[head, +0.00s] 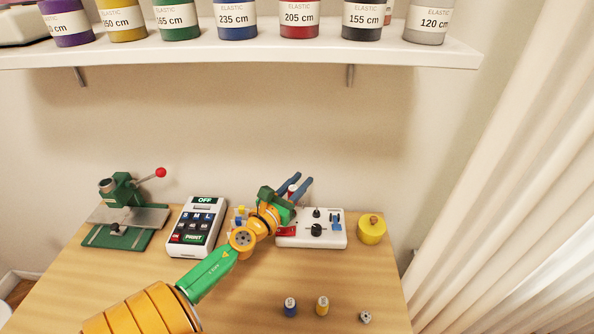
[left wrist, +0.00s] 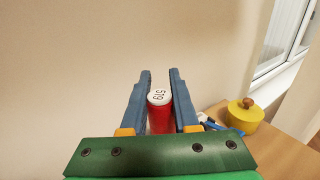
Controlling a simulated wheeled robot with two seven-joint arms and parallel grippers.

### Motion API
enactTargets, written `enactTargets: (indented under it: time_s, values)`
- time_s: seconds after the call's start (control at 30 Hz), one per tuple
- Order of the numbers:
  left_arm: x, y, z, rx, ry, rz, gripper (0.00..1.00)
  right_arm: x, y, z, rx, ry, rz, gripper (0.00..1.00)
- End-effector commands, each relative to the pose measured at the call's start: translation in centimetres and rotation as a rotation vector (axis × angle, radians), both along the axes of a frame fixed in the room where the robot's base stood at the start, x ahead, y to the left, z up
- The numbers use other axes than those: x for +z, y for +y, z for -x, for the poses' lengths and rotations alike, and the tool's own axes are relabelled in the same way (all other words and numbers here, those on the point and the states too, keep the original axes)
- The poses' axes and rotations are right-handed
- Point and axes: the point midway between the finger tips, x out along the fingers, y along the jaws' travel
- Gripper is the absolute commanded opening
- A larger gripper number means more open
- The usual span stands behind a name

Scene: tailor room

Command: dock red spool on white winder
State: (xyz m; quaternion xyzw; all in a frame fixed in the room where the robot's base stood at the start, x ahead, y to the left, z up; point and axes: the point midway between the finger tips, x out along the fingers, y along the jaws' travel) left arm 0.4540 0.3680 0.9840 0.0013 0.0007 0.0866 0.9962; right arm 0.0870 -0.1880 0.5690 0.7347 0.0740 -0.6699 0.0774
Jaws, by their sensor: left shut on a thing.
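The red spool (left wrist: 160,119) is upright between the blue fingers of my left gripper (left wrist: 160,85) in the left wrist view, with a printed white top facing the camera. In the head view, my left gripper (head: 292,186) is shut on it, and only a small part of the spool shows. The white winder (head: 318,242) stands on the table, with dark pegs or knobs and a blue part on top. The gripper appears over its left back part, which my arm partly hides. I cannot tell the exact gap between spool and winder. My right gripper is not in view.
A blue spool (head: 290,307), a yellow spool (head: 322,306) and a small grey piece (head: 365,317) stand near the front. A yellow round tin (head: 371,230) is right of the winder. A label printer (head: 197,228) and green press (head: 120,190) stand left. A shelf (head: 240,53) hangs above.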

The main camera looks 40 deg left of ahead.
Motion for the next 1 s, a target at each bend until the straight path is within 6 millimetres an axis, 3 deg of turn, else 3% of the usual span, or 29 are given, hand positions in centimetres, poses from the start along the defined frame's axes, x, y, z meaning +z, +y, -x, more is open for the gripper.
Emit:
enactTargets:
  time_s: [0.03,0.1,0.33,0.43,0.53,0.93,0.97,1.0]
  values:
    - [-2.4,0.7,-0.5,0.003,-0.002,0.0,0.0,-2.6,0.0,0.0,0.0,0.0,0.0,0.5]
    - [-3.8,1.6,-1.2,0.003,-0.002,0.001,0.0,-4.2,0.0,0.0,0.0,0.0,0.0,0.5]
    - [-5.8,3.4,-2.6,0.001,-0.001,0.001,0.0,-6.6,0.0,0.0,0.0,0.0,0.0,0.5]
    - [-8.0,3.8,-2.9,0.0,-0.001,0.006,0.0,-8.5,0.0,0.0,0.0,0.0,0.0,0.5]
    - [-9.1,3.8,-2.9,0.001,-0.002,0.004,0.0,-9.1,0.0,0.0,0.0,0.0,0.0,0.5]
    - [-9.4,3.8,-2.8,-0.002,0.0,-0.002,0.0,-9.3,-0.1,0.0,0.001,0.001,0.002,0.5]
    - [-9.3,3.8,-2.8,-0.001,0.0,-0.001,0.37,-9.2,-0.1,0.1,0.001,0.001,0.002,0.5]
    - [-9.2,3.8,-2.8,-0.001,0.0,-0.001,0.47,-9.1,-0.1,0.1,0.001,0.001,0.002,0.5]
